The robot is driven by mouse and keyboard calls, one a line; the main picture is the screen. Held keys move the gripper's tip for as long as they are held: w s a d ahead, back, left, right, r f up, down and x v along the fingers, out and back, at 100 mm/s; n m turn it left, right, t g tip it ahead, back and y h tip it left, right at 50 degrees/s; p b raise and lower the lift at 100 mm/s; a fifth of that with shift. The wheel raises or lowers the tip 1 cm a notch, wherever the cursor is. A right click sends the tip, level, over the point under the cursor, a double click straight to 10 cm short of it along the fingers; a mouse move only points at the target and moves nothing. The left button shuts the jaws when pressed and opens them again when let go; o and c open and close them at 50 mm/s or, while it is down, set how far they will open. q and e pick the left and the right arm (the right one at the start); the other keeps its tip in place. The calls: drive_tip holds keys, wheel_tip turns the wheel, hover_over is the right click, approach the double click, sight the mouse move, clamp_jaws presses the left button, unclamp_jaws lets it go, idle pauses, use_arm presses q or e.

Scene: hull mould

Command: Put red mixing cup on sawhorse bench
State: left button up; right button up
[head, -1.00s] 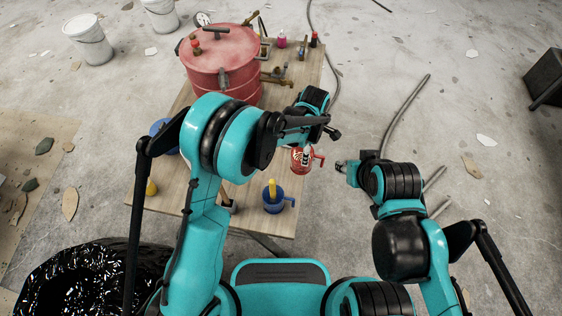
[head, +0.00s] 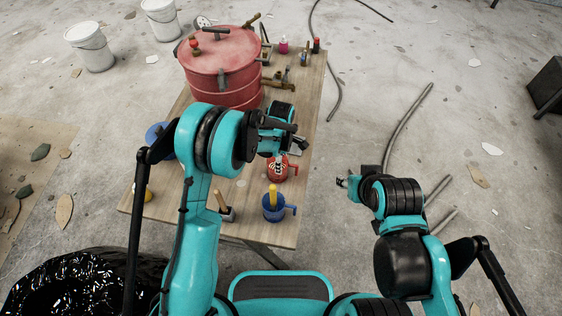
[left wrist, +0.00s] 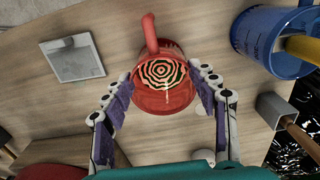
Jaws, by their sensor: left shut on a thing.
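The red mixing cup (head: 278,170), with its handle to the right, shows below my left gripper (head: 284,146) over the wooden bench top (head: 245,187). In the left wrist view the cup (left wrist: 165,101) sits between the two fingers of the left gripper (left wrist: 163,95), which is shut on it. Striped rings show inside its rim. I cannot tell if its base touches the wood. My right gripper (head: 342,182) is off the bench's right edge, over the floor, too small to read.
A large red pot (head: 222,75) fills the back left. A flat grey square (left wrist: 72,58) lies near the cup. Small bottles stand at the back.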

use_arm(q)
drive_tip(key=shift+r, duration=0.1)
drive_tip(key=shift+f, duration=0.2)
drive_tip(key=o, duration=1.2)
drive_tip(key=shift+c, duration=0.2)
drive_tip(key=shift+r, duration=0.1)
